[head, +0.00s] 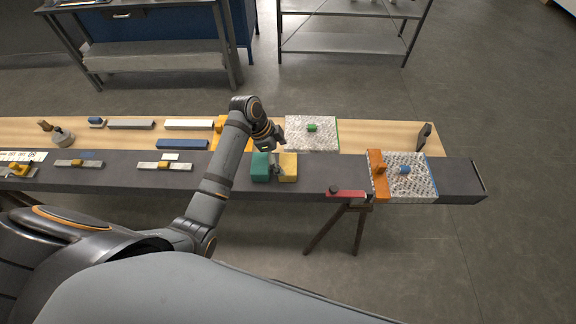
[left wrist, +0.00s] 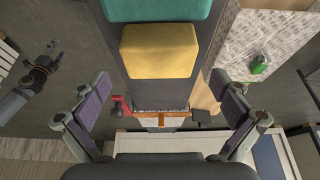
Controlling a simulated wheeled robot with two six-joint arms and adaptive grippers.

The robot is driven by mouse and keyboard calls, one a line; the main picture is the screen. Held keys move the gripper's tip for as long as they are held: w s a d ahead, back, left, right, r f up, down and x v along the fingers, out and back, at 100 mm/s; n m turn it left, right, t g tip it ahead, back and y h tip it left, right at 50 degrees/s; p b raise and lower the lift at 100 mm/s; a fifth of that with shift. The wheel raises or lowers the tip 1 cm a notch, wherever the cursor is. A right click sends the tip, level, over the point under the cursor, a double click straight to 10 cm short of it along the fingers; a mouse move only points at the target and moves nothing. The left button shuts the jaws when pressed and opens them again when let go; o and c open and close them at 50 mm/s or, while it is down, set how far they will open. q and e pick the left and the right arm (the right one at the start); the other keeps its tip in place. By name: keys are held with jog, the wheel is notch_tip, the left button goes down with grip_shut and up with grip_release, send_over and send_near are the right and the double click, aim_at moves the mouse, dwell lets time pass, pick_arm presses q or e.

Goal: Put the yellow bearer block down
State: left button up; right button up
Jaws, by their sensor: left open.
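The yellow bearer block (head: 289,167) sits on the dark beam (head: 325,182), just right of a teal block (head: 261,167), with a narrow gap between them. In the left wrist view the yellow block (left wrist: 160,50) lies ahead of my left gripper (left wrist: 160,82), whose two fingers are spread wide apart with nothing between them. In the head view my left gripper (head: 273,138) is just behind the blocks, apart from the yellow one as far as I can tell. My right gripper (left wrist: 50,52) seems to show small at the left of the left wrist view; its jaws are unclear.
A white speckled panel with a green knob (head: 312,128) lies behind the blocks. To the right are an orange block (head: 377,175), a panel with a blue knob (head: 404,170) and a red clamp (head: 346,193). Several bars lie at the left. Bare beam shows right of the yellow block.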

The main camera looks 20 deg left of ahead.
aim_at(286, 164)
pick_arm(q)
jog(key=shift+d+f+p, duration=0.2)
jog(key=shift+f+p, duration=0.15)
jog(key=shift+p, duration=0.05)
jog(key=p+x, duration=0.1)
jog(key=x, duration=0.3)
jog(key=shift+s, duration=0.1)
jog(key=shift+f, duration=0.25)
jog(key=c, duration=0.8)
